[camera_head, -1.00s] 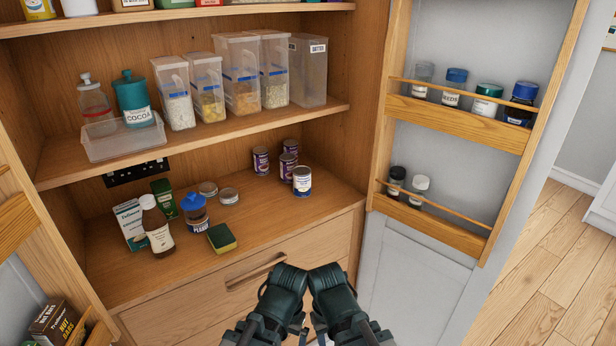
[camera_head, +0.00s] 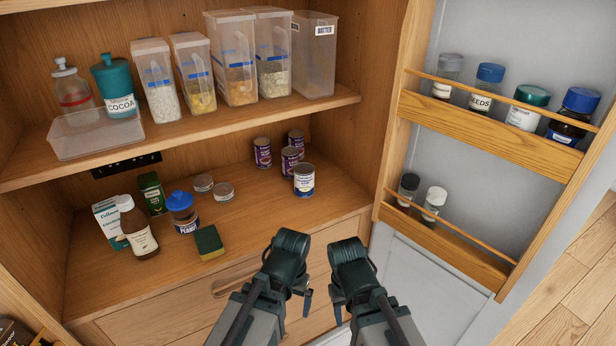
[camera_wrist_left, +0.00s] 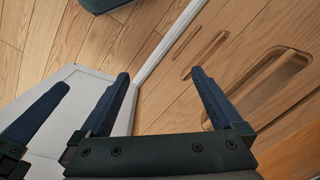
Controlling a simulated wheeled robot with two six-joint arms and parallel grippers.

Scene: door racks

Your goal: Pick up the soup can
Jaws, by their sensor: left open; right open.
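Several small cans stand on the lower cupboard shelf. The front one (camera_head: 304,180) has a white and dark blue label; a purple-labelled can (camera_head: 263,152) stands to its left, and two similar cans (camera_head: 290,161) (camera_head: 296,140) stand behind it. The labels are too small for me to tell which is soup. My left gripper (camera_head: 303,292) and right gripper (camera_head: 337,305) are in front of the drawer, below and nearer than the cans. In the left wrist view, my left gripper (camera_wrist_left: 160,95) has its fingers spread with nothing between them. Both grippers are open and touch no can.
On the same shelf are a sponge (camera_head: 209,242), a blue-lidded jar (camera_head: 183,212), a brown bottle (camera_head: 136,228), boxes and two small tins. An upper shelf (camera_head: 220,122) overhangs the cans. The open door with racks (camera_head: 445,245) stands right. Shelf before the front can is clear.

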